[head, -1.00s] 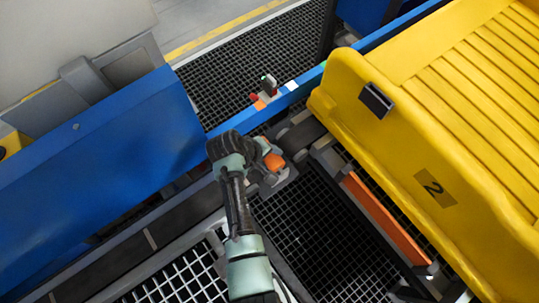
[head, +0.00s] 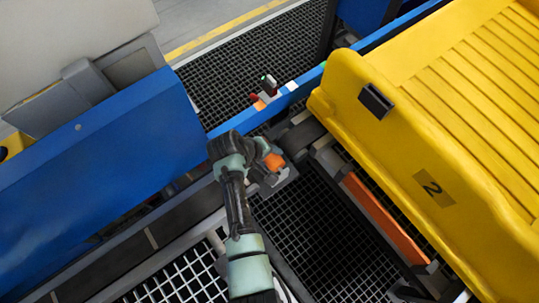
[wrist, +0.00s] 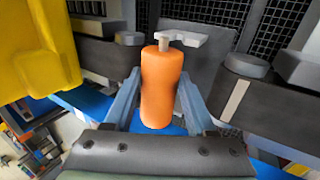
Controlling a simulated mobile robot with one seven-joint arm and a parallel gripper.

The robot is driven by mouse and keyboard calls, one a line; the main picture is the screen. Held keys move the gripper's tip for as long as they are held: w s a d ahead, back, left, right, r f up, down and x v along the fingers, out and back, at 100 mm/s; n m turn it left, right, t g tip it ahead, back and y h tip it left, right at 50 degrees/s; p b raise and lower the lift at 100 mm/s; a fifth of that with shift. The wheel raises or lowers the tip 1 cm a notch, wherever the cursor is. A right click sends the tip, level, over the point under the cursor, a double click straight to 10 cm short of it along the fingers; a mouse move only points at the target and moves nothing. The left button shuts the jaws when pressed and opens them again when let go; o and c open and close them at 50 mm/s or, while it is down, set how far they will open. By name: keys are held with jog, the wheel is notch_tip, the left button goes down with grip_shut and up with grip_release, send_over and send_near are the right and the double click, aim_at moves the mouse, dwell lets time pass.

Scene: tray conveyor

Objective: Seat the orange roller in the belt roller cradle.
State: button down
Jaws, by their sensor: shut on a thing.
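The orange roller (wrist: 161,85) stands lengthwise in the wrist view, between the two blue-grey fingers of my gripper (wrist: 160,78), which is shut on it. A pale axle stub shows at its far end. That stub overlaps a light grey notched bracket (wrist: 197,39), which appears to be part of the belt roller cradle. I cannot tell whether the stub rests in the notch or is above it. In the head view, the orange roller (head: 273,161) shows beside my gripper (head: 268,163) at the gap in the conveyor line. The roller's near end is partly hidden.
Dark belt sections (wrist: 262,103) lie on both sides of the gap. A large yellow tray (head: 345,105) marked 2 stands close on the right. A blue side panel (head: 100,165) is at the left, and dark grating (head: 315,235) lies below.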

aim_at(270, 165)
jog(key=shift+f+b, duration=2.1)
jog(key=shift+f, duration=0.45)
jog(key=shift+c, duration=1.7)
grip_release()
jog(key=shift+o, duration=1)
jog(key=p+v, duration=0.2)
jog(key=v, duration=1.1)
